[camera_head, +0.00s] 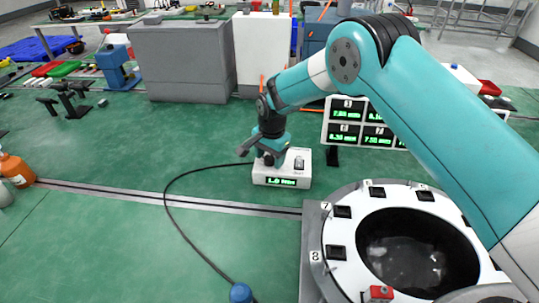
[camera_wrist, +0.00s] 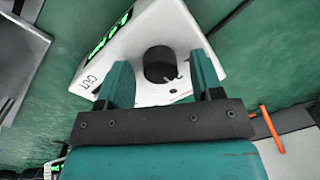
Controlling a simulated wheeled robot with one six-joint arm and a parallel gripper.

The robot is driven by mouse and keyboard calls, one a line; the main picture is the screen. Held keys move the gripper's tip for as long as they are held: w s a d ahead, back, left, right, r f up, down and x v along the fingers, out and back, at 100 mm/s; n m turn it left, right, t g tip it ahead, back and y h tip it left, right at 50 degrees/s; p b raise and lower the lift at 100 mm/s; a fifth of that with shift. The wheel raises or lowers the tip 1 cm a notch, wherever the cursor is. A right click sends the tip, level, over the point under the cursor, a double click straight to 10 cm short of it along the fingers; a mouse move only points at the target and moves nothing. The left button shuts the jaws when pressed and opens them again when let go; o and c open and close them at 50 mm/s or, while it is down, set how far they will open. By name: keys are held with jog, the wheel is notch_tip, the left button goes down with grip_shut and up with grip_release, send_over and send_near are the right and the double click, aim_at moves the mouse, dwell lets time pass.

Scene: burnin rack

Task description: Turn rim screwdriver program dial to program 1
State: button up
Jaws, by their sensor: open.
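A small white box (camera_head: 282,181) with a green lit readout, which seems to start with 1, stands on the green floor or mat in the head view. In the wrist view the white box (camera_wrist: 145,30) is tilted and carries a round black dial (camera_wrist: 158,64). My gripper (camera_head: 268,157) is just above the left part of the box. In the wrist view my gripper (camera_wrist: 161,62) is open, with one teal finger on each side of the dial. I see no clear contact, and I cannot tell the finger depth. In the head view my gripper hides the dial.
A round white rack (camera_head: 338,253) with numbered slots and a dark centre stands at front right. Behind the box is a panel of green readouts (camera_head: 345,121). A black cable (camera_head: 172,207) curves across the floor. Grey cabinets (camera_head: 182,60) stand behind. The floor left of the box is mostly clear.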

jog(key=c, duration=0.9)
jog(key=shift+n, duration=0.3)
jog(key=shift+n+b, duration=1.1)
jog(key=shift+n, duration=0.1)
jog(key=n+b, duration=0.1)
jog(key=n, duration=0.3)
jog(key=shift+w+n+b, duration=0.1)
jog(key=shift+n+b, duration=0.3)
jog(key=shift+r, duration=0.1)
jog(key=o, duration=0.9)
